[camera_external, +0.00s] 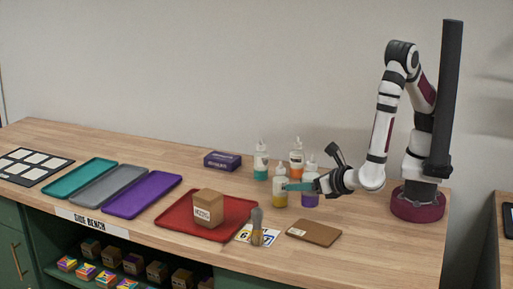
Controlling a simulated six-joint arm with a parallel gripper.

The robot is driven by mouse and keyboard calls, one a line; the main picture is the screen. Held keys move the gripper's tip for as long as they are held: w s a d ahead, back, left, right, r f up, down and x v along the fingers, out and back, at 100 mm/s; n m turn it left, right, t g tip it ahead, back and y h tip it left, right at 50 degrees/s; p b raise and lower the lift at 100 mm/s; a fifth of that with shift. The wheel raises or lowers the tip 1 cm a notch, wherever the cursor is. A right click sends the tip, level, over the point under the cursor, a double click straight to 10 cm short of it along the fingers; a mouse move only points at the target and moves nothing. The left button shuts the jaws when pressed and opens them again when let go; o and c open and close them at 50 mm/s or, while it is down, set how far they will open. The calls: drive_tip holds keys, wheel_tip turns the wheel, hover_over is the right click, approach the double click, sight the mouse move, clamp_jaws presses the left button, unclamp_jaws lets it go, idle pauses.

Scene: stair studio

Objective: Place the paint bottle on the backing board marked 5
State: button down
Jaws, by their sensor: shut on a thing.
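Several white paint bottles stand close together right of centre. My gripper (289,187), with teal fingers, points left and is shut on the bottle with yellow paint (280,199), which appears to be on or just above the bench. The purple bottle (311,199) is just behind or beside the fingers and partly hidden by them. The orange bottle (296,158) and teal bottle (261,162) are behind. A brown board (318,234) with a small label lies at the front. A white card (268,239) beside it seems to show a 6. I cannot read a 5 anywhere.
A red tray (185,224) holds a brown box (208,208). A purple box (222,161) is behind. Purple (143,195), grey (109,185) and teal (79,178) trays lie left. Bare bench lies right of the brown board.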

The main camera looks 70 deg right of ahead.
drive_tip(key=shift+s+d+f, duration=0.2)
drive_tip(key=shift+s+f, duration=0.65)
drive_tip(key=shift+f, duration=0.1)
wheel_tip(320, 180, down, 6)
drive_tip(key=shift+r, duration=0.1)
drive_tip(key=shift+c, duration=1)
unclamp_jaws()
drive_tip(key=shift+s+a+r, duration=0.1)
drive_tip(key=shift+s+a, duration=0.05)
drive_tip(key=shift+a, duration=0.05)
drive_tip(key=v, duration=1.1)
drive_tip(key=shift+s+r, duration=0.2)
drive_tip(key=shift+s, duration=0.05)
